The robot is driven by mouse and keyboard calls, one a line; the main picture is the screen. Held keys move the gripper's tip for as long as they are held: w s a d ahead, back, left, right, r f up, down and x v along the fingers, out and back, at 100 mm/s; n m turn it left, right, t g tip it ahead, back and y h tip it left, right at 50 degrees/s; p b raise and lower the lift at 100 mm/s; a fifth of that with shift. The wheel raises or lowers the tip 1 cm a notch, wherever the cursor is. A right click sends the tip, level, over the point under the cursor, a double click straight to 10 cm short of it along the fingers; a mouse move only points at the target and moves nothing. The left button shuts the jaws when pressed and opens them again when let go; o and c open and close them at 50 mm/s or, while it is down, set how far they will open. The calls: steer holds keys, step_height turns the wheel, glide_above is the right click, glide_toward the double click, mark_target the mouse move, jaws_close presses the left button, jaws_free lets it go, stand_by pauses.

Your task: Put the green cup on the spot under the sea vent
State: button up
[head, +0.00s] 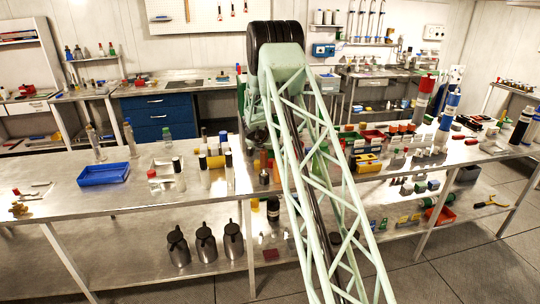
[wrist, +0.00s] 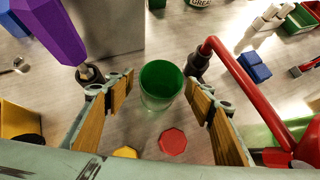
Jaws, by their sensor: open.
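The green cup (wrist: 161,84) stands upright on the metal bench top, its open mouth facing my camera in the wrist view. My gripper (wrist: 159,91) is open, with one wood-coloured pad on each side of the cup; gaps show between pads and cup. A red octagonal spot (wrist: 172,141) and a partly hidden yellow spot (wrist: 124,152) lie on the bench nearer the picture's bottom. A red bent pipe with a dark end (wrist: 238,84) is right of the cup. I cannot tell which fitting is the sea vent. My arm hides the gripper in the head view.
A purple body (wrist: 52,29) with a dark nozzle stands close at the left finger, beside a grey block (wrist: 108,25). A blue block (wrist: 254,67) lies at right. In the head view, a blue tray (head: 103,174) sits on the left bench with bare metal around it.

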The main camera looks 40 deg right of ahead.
steer(key=shift+c, duration=0.2)
steer(key=c, duration=0.8)
steer(key=shift+r, duration=0.1)
